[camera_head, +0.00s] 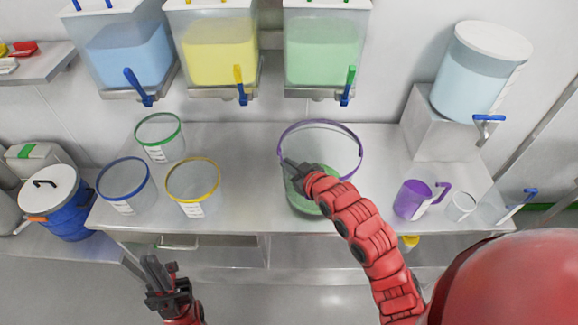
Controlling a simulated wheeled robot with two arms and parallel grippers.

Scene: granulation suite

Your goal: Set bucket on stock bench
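A clear bucket with a purple rim (345,125) and green contents (300,203) is at the middle of the grey bench (240,140). My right arm crosses in front of it and hides part of its side. My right gripper (290,168) is at the bucket's left rim; whether its fingers are closed on the rim is hard to see. Whether the bucket rests on the bench or is held just above it is also unclear. My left gripper (152,265) is low in front of the bench, apart from everything; its finger gap is not clear.
Green-rimmed (160,147), blue-rimmed (124,185) and yellow-rimmed (194,188) clear buckets stand on the bench's left. A purple jug (410,199) and clear cup (460,206) stand right. Blue (130,55), yellow (220,52) and green (324,50) dispensers hang above. A tank (470,80) sits on a block.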

